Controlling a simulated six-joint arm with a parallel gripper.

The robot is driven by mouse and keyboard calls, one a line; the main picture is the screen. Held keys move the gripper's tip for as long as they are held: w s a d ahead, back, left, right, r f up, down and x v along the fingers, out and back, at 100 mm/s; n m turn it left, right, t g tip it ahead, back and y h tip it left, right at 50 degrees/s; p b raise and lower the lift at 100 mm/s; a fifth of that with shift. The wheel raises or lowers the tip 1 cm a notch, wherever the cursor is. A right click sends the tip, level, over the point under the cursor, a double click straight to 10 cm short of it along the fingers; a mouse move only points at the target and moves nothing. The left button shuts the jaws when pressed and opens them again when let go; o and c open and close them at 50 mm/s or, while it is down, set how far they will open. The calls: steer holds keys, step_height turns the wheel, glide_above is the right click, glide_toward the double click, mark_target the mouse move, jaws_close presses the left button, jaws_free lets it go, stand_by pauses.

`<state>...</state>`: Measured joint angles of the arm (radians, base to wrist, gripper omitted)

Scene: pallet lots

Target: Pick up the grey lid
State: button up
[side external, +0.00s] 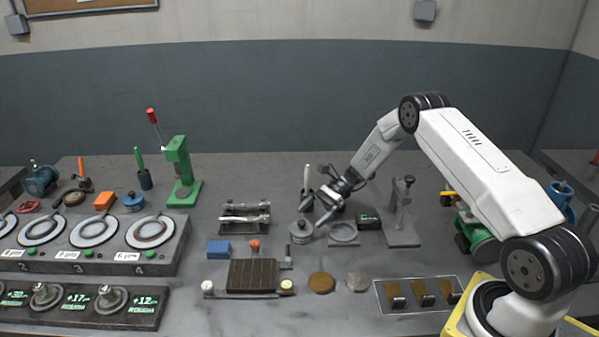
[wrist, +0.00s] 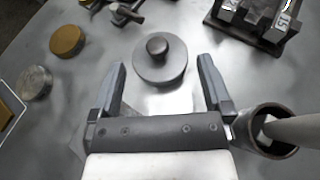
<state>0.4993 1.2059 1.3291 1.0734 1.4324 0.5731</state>
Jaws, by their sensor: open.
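The grey lid (side external: 300,234) is a round disc with a knob on top, lying on the grey bench in the middle of the side view. In the wrist view the grey lid (wrist: 160,68) lies just ahead of my gripper (wrist: 161,66), with its dark knob facing up. My gripper (side external: 316,214) is open and empty, tilted down just above and to the right of the lid in the side view. In the wrist view its two fingers reach toward either side of the lid, with gaps showing between.
A brass disc (side external: 321,282) and a grey disc (side external: 357,282) lie at the front. A round cup (wrist: 272,130) with a pale rod stands close to the right finger. A dark metal fixture (side external: 245,217) stands left of the lid, a stand (side external: 402,215) to the right.

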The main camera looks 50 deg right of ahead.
mark_target(302, 222)
steer(key=shift+x, duration=2.2)
steer(key=shift+s, duration=0.15)
steer(key=c, duration=1.3)
steer(key=shift+s+f, duration=0.1)
steer(key=shift+f, duration=0.05)
jaws_close()
